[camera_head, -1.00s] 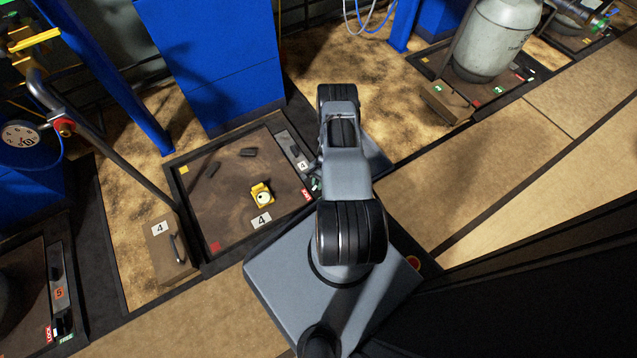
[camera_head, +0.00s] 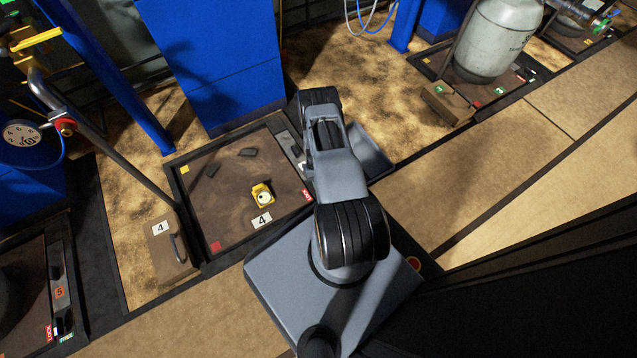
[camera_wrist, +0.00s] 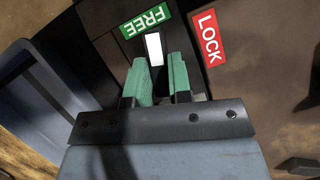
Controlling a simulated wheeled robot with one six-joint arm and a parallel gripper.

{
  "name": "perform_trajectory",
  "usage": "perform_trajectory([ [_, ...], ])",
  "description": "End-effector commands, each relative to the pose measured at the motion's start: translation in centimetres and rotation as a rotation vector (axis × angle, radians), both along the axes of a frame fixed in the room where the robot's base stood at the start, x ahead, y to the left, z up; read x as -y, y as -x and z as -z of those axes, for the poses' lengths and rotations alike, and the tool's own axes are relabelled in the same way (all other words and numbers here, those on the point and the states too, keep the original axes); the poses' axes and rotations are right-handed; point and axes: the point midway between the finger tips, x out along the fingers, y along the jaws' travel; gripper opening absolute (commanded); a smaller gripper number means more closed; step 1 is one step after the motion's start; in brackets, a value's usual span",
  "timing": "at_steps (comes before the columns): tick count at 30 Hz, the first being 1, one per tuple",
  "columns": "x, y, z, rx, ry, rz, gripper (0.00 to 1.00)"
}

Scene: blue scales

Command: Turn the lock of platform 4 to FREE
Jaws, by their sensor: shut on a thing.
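Platform 4 (camera_head: 210,225) is a brown plate in a dark frame, with a "4" label (camera_head: 261,220) near its front. Its red LOCK label (camera_head: 306,195) shows at the right edge, beside my arm. In the wrist view the green FREE label (camera_wrist: 146,22) is at the upper middle and the red LOCK label (camera_wrist: 208,38) is to its right. My gripper (camera_wrist: 161,78) is shut on the lock lever, with green pads on both sides. The lever's white tip (camera_wrist: 154,48) shows just below the FREE label. The rest of the lever is hidden. In the head view my arm hides the gripper.
A yellow object with a white round top (camera_head: 262,195) and dark pieces (camera_head: 247,152) lie on the platform. A box marked 4 (camera_head: 172,248) stands to its left. A blue cabinet (camera_head: 215,60) rises behind. A grey gas cylinder (camera_head: 492,40) stands at the upper right.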

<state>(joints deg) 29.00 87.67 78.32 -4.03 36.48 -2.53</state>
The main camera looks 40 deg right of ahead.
Motion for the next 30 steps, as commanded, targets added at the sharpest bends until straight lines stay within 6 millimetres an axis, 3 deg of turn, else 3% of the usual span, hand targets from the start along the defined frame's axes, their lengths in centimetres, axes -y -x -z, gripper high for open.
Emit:
perform_trajectory([
  [12, -0.11, -0.08, -0.02, 0.002, 0.001, -0.224, 0.00],
  [30, -0.12, -0.09, -0.02, 0.002, 0.000, -0.281, 0.00],
])
